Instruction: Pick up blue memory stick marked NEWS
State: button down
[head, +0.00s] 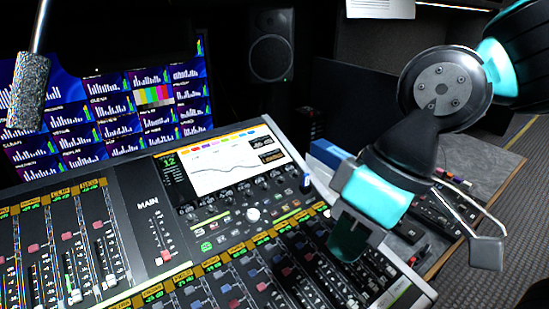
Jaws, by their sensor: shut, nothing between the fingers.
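My gripper (347,238) hangs over the right side of the mixing console (140,240), shut and empty. Its fingers point down, above the console's right-hand faders. A small dark blue upright piece (306,183) sits at the console's upper right edge, just right of the console screen. It may be the memory stick, but I can read no NEWS mark on it. It is left of and beyond my gripper, apart from it. My wrist and fingers hide part of the console's right end.
A blue box-like object (328,152) lies behind the console. A grey desk (485,160) on the right holds small coloured items and dark devices. A microphone (29,92) hangs at upper left. A monitor wall (110,112) and a speaker (271,58) stand behind.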

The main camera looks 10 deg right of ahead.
aim_at(307, 176)
jog(key=z, duration=0.05)
jog(key=k, duration=0.5)
jog(key=z, duration=1.4)
jog(key=i, duration=0.95)
jog(key=u, duration=1.75)
